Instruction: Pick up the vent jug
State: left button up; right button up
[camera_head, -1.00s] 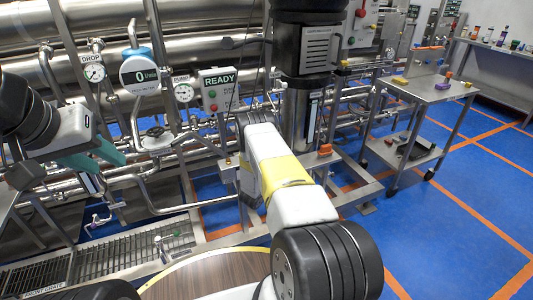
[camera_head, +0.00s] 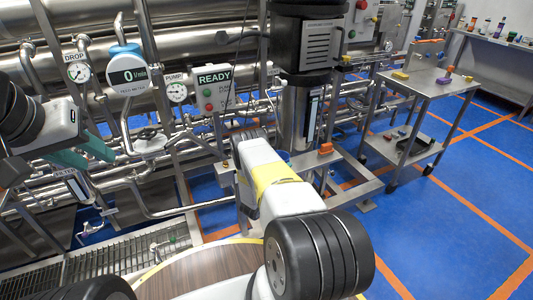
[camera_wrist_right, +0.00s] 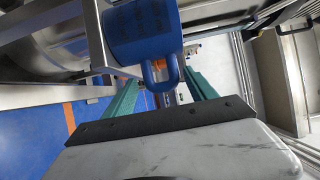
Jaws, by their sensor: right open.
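A blue jug (camera_wrist_right: 140,32) with a loop handle (camera_wrist_right: 162,76) shows at the top of the right wrist view. It appears to be the vent jug. My right gripper (camera_wrist_right: 160,90) is open, its green fingers spread to either side of the handle in that view. I cannot tell whether either finger touches it. In the head view my right arm hides the right gripper; only a small blue patch (camera_head: 284,155), perhaps the jug, shows beside the arm. My left gripper (camera_head: 84,152) is at the left, its green fingers apart and empty.
Steel pipes and gauges fill the back left, with a READY sign (camera_head: 215,76). A steel column (camera_head: 301,110) stands behind my right arm. A steel cart (camera_head: 425,84) with small items is at the right. A round wooden top (camera_head: 195,273) lies in front. Blue floor is clear at the right.

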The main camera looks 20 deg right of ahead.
jog(key=x, duration=0.5)
jog(key=shift+w+a+r, duration=0.1)
jog(key=shift+w+r, duration=0.2)
jog(key=shift+r, duration=0.05)
grip_shut()
